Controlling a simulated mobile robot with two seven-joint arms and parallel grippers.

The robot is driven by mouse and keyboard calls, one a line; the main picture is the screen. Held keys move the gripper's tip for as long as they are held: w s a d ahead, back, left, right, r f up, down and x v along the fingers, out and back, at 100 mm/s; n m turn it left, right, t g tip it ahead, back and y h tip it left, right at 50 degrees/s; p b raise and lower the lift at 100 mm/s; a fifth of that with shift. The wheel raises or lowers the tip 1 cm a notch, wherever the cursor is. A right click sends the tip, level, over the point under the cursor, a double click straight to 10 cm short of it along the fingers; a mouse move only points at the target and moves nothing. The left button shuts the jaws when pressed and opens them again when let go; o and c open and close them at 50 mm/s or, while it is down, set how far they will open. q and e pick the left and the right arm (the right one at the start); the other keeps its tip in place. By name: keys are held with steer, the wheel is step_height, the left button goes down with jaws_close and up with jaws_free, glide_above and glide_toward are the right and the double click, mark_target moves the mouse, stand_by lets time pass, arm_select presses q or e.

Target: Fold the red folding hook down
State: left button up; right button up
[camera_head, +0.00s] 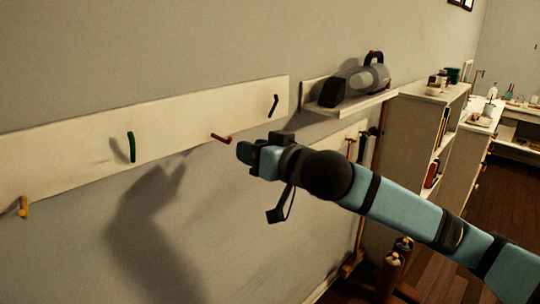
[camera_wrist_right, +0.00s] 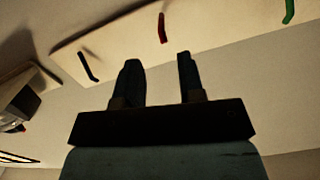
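The red folding hook (camera_head: 220,137) is mounted on a pale wall board (camera_head: 70,164), between a green hook and a black hook. In the head view it looks short and nearly level, with its end bent at the right. It also shows in the right wrist view (camera_wrist_right: 162,28), beyond the fingers. My right gripper (camera_head: 243,150) is just to the right of the red hook and slightly lower, apparently apart from it. The right wrist view shows its two fingers (camera_wrist_right: 158,62) spread with nothing between them. My left gripper is not in view.
The green hook (camera_head: 131,147) and black hook (camera_head: 273,105) stand upright on the board. A yellow hook (camera_head: 23,208) is at the far left. A shelf (camera_head: 352,109) with a grey appliance (camera_head: 368,79) is to the right. The wall below the board is clear.

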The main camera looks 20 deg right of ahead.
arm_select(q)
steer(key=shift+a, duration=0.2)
arm_select(e)
steer(key=shift+v, duration=2.3)
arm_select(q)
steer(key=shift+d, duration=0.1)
